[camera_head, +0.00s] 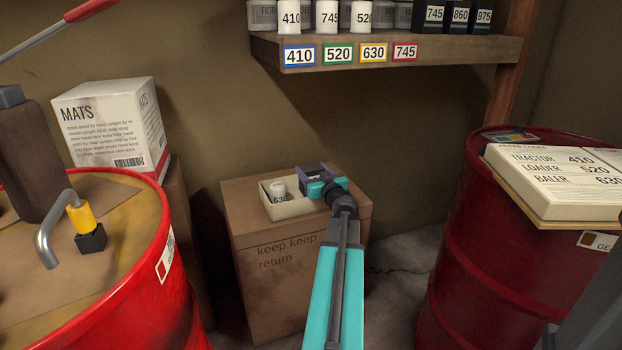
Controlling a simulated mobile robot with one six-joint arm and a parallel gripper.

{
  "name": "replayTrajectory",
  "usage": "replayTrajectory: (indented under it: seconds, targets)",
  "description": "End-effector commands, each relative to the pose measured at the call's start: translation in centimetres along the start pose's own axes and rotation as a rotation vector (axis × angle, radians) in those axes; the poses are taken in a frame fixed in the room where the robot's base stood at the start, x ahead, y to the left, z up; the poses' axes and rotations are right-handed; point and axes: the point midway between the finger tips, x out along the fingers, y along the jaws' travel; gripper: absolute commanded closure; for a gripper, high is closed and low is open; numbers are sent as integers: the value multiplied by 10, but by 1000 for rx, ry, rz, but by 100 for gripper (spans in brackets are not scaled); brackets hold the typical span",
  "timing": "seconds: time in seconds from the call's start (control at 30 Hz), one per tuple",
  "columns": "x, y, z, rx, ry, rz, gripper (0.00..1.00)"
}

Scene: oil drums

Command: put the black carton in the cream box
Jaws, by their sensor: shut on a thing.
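My gripper (322,187), with teal fingers, is shut on a dark box-shaped thing, the black carton (312,170). Only its upper part shows; the fingers hide much of the rest. It is at the right back end of the cream box (290,212). I cannot tell whether it is inside the box, touching it or just above it. The cream box is a shallow open tray on a brown cardboard carton (270,270).
A shelf (430,50) above holds white canisters and black cartons marked 745, 860 and 975. A red drum (165,290) with a lever pump stands left, near a white MATS box (110,125). Another red drum (465,250) stands right, with a thick label board (545,195) on it.

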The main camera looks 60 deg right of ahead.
Motion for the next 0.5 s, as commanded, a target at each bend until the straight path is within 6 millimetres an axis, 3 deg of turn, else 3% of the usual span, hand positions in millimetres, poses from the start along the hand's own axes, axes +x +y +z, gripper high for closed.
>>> replayTrajectory:
  seconds: [0.2, 0.5]
  targets:
    - [0, -1, 24, 0, -1, -1, 72]
    - [0, -1, 26, 0, 1, -1, 72]
